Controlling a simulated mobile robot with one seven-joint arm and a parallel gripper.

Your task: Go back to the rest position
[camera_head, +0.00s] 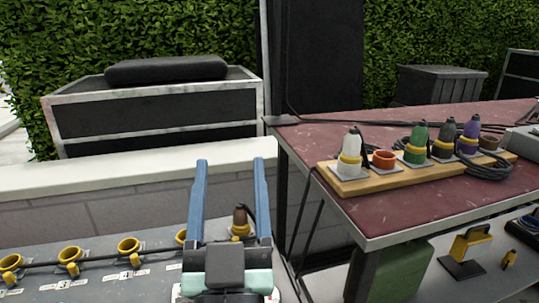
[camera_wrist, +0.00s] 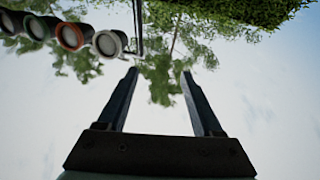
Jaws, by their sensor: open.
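My gripper (camera_head: 230,163) is open in the head view, its two blue fingers pointing up and away over the grey socket panel (camera_head: 100,278). A brown plug (camera_head: 240,217) stands in a yellow-ringed socket on the panel, seen between the fingers. I cannot tell the depth between it and the fingers. My gripper's body hides part of the panel.
A red-topped table (camera_head: 420,210) stands at right. Its wooden board (camera_head: 345,184) carries white (camera_head: 350,150), green (camera_head: 417,143), black (camera_head: 445,138) and purple (camera_head: 470,135) plugs. A low white wall (camera_head: 100,180) and a black case (camera_head: 155,115) lie behind.

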